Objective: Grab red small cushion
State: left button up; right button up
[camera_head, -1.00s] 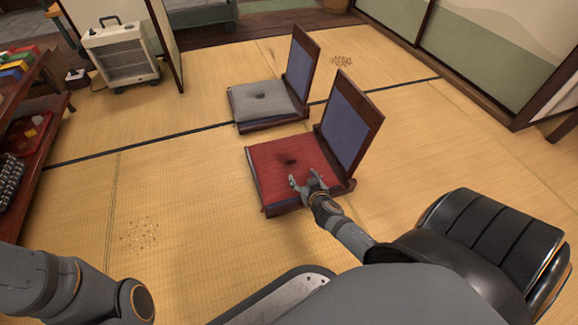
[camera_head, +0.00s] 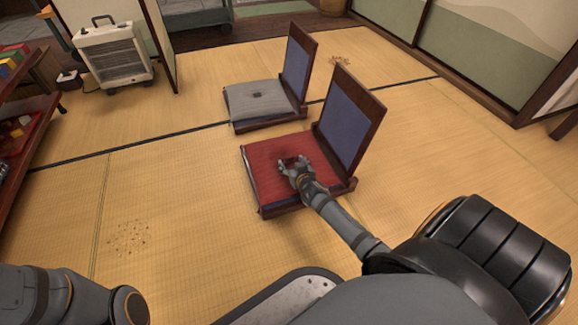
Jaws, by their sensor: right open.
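The red small cushion (camera_head: 272,184) lies flat on the seat of the nearer legless floor chair (camera_head: 349,124), in the middle of the head view. My right gripper (camera_head: 290,163) is open above the middle of the cushion and hides its centre. I cannot tell whether the fingertips touch the cloth. My left arm shows at the lower left, but its gripper is out of the picture.
A second floor chair with a grey cushion (camera_head: 258,101) stands just behind. A white heater (camera_head: 115,58) stands at the upper left, and a wooden shelf (camera_head: 30,140) with small items runs along the left edge.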

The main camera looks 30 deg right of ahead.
jog(key=shift+x, duration=0.75)
grip_shut()
